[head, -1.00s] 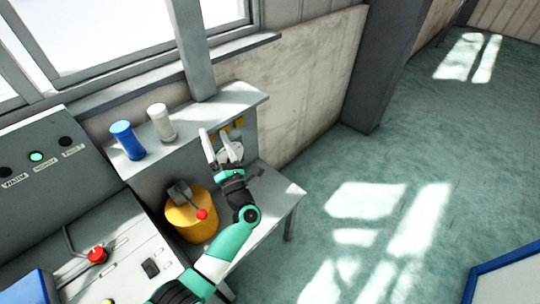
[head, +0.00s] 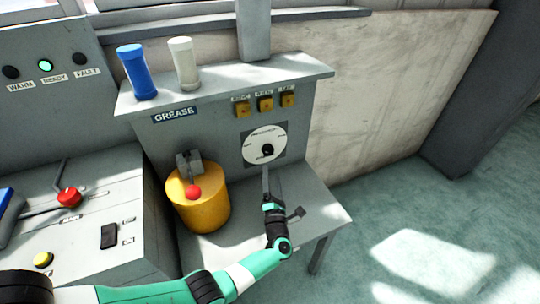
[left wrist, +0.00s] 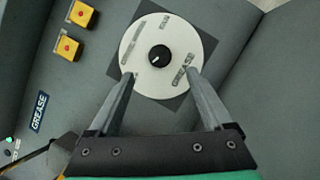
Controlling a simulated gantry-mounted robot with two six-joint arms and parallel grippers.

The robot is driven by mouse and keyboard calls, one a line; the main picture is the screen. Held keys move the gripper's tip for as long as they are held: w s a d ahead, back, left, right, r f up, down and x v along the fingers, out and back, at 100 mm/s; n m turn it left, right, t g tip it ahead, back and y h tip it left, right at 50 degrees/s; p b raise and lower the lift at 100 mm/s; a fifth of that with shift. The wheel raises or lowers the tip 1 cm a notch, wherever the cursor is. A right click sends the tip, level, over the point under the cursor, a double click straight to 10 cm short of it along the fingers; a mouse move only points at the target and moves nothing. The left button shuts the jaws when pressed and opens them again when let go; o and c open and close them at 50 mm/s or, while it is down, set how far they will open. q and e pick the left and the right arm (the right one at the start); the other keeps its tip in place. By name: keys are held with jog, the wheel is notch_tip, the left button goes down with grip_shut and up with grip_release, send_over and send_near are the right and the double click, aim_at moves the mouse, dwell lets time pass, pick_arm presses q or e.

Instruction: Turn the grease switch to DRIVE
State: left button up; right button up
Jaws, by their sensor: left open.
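My left gripper (head: 266,172) is open just below the knob in the head view. In the left wrist view its fingertips (left wrist: 158,73) straddle the dial's lower part, with nothing between them. My right gripper is not in view.
Several yellow buttons (head: 265,103) sit above the dial. A blue cylinder (head: 137,72) and a white one (head: 184,63) stand on the shelf. A yellow drum (head: 199,202) with a red-knobbed lever stands left of my gripper. The bench's right part is bare.

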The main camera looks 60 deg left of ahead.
aim_at(269, 152)
pick_arm(q)
jog(key=b+x, duration=0.4)
jog(key=x, duration=0.6)
jog(key=shift+f, duration=0.15)
jog(key=shift+w+a, duration=0.1)
jog(key=shift+a, duration=0.3)
jog(key=shift+r, duration=0.25)
grip_shut()
